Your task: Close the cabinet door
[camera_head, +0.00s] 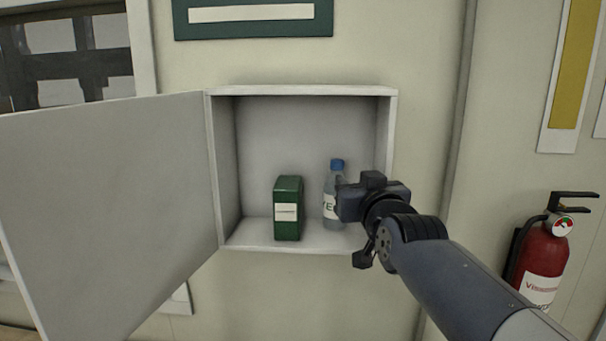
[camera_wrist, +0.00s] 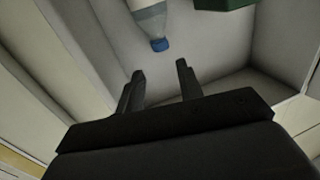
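The white wall cabinet (camera_head: 300,91) stands open. Its flat white door (camera_head: 110,215) is hinged on the cabinet's left side and swung wide open to the left. My gripper (camera_head: 352,203) is in front of the cabinet's lower right part, apart from the door, and its fingertips are hard to make out in the head view. In the wrist view, my gripper's two fingers (camera_wrist: 160,69) are spread with nothing between them. They point into the cabinet, whose inside fills much of that view.
Inside the cabinet stand a green box (camera_head: 288,208) and a water bottle (camera_head: 331,190) with a blue cap, partly hidden by my gripper. The bottle also shows in the wrist view (camera_wrist: 150,18). A red fire extinguisher (camera_head: 541,255) is at the right.

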